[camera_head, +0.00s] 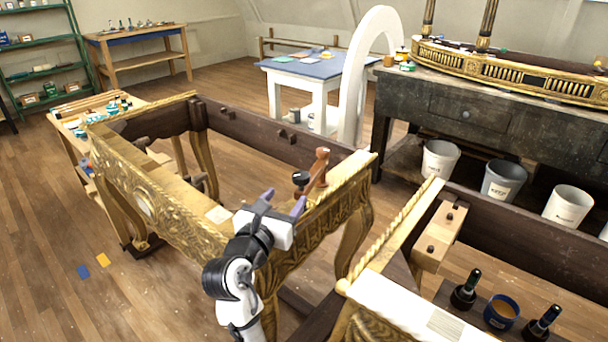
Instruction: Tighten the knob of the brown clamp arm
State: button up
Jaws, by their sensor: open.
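The brown clamp arm (318,170) stands at the near right corner of the gilt console frame (180,198), on its right-hand rail. A black knob (300,178) shows at its left side, over the inside of the frame. My gripper (283,202) is just below and in front of the knob, over the frame's near corner. Its two purple-grey fingers are spread apart with nothing between them. The knob looks apart from the fingers, though the exact gap in depth cannot be told. My wrist hides part of the frame's corner.
A second gilt frame (395,252) stands close on the right, with dark bottles (466,290) and a blue-rimmed cup (501,312) inside. A dark workbench (480,128) with buckets (440,158) below stands behind. Open wooden floor (60,225) lies to the left.

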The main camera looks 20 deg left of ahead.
aim_at(304, 172)
jog(key=w, duration=0.4)
jog(key=w+p, duration=0.1)
jog(key=w, duration=0.7)
jog(key=shift+d, duration=0.25)
